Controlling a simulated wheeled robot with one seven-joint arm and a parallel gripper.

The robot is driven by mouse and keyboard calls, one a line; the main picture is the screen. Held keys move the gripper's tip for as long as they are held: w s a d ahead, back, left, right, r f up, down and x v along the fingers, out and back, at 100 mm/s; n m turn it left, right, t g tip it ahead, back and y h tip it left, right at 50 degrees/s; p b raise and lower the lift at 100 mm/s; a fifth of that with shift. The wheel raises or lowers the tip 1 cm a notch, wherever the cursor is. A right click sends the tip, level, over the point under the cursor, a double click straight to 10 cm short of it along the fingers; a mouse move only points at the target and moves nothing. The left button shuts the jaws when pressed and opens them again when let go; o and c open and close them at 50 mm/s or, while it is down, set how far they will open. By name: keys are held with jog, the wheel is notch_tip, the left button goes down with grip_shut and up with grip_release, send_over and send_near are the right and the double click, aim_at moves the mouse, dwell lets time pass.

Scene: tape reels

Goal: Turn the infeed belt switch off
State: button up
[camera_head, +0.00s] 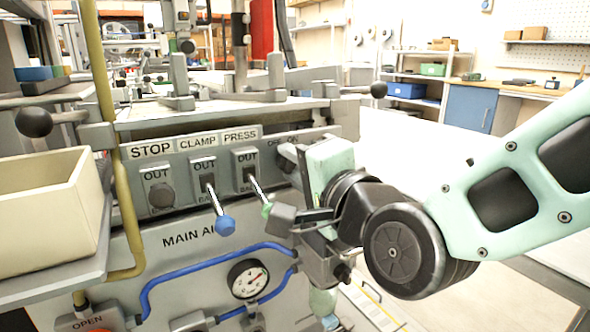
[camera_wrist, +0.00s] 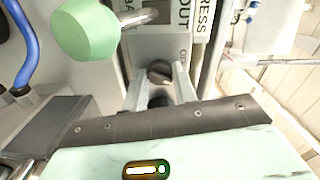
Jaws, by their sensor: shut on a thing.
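A dark rotary switch knob (camera_wrist: 160,71) sits on a grey plate at the right end of the panel; part of an OFF label shows beside it. I take it for the infeed belt switch. My gripper (camera_wrist: 160,80) has its two light fingers closed on either side of this knob in the wrist view. In the head view my gripper (camera_head: 290,160) is at the right end of the grey panel (camera_head: 200,240) and hides most of the switch. The knob's exact pointing direction is hard to tell.
Left of my gripper, the green-tipped PRESS lever (camera_head: 267,209) sticks out close by; its green ball (camera_wrist: 85,28) looms in the wrist view. Farther left are the blue-tipped CLAMP lever (camera_head: 225,226) and the STOP knob (camera_head: 161,196). A gauge (camera_head: 248,279) and blue hose (camera_head: 200,262) are below.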

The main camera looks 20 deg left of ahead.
jog(key=n+b, duration=0.2)
jog(key=n, duration=0.3)
jog(key=shift+f+n, duration=0.1)
jog(key=shift+n, duration=0.2)
jog(key=n+b, duration=0.1)
jog(key=n, duration=0.4)
jog(key=shift+n+b, duration=0.3)
jog(key=shift+b, duration=0.05)
jog(key=o, duration=1)
jog(key=shift+c, duration=0.2)
